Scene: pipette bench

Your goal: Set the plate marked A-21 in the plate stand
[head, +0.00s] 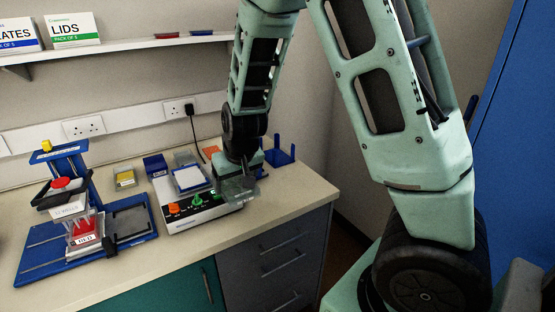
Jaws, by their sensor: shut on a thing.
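My gripper (240,177) points down over the right end of the white bench device, shut on a clear, see-through plate (238,189). I cannot read a mark on this plate, so I cannot tell whether it is A-21. The plate is near the device's right end; whether it touches the device is not clear. A blue holder with upright prongs (283,156), which looks like the plate stand, is at the back right of the bench, just right of my gripper. My gripper and wrist partly hide it.
The white device (185,212) with coloured knobs bears a blue-and-white plate (190,178). The bench's front right (290,207) is clear.

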